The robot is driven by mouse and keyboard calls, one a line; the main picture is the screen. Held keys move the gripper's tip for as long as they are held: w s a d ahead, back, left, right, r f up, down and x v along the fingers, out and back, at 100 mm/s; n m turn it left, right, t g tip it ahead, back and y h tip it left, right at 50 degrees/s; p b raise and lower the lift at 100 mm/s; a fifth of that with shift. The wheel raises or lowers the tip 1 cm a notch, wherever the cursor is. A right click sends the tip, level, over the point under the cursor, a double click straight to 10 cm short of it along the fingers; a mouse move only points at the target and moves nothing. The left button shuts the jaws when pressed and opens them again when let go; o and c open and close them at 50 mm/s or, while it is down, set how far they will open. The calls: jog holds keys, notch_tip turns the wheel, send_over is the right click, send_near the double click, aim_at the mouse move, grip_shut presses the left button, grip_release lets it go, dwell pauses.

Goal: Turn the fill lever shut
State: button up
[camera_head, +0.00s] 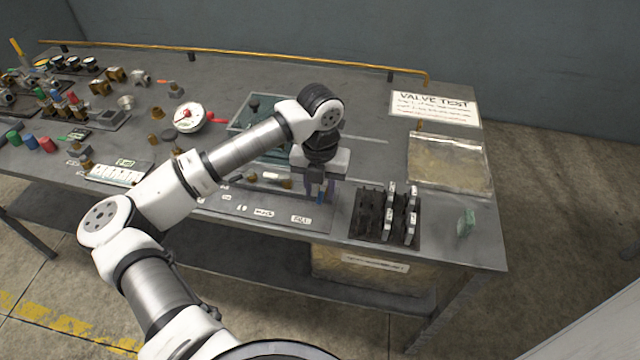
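My gripper (319,192) points down over the right end of a grey plate (275,216) near the front edge of the bench. The plate carries several small white labels; the rightmost label (301,219) seems to read FILL. A small blue piece (320,198), possibly the fill lever's handle, shows at my fingertips. I cannot tell whether the fingers touch or grip it. My wrist and fingers hide the valve body and most of the lever, so its angle is not clear.
A dark rack (370,215) with several upright grey-white pieces stands just right of my gripper. A clear bag (449,165) and a VALVE TEST sign (434,107) lie farther right. A round gauge (189,117) and several fittings crowd the left. A yellow rail (250,53) runs along the back.

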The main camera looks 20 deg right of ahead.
jog(key=shift+f, duration=0.55)
grip_shut()
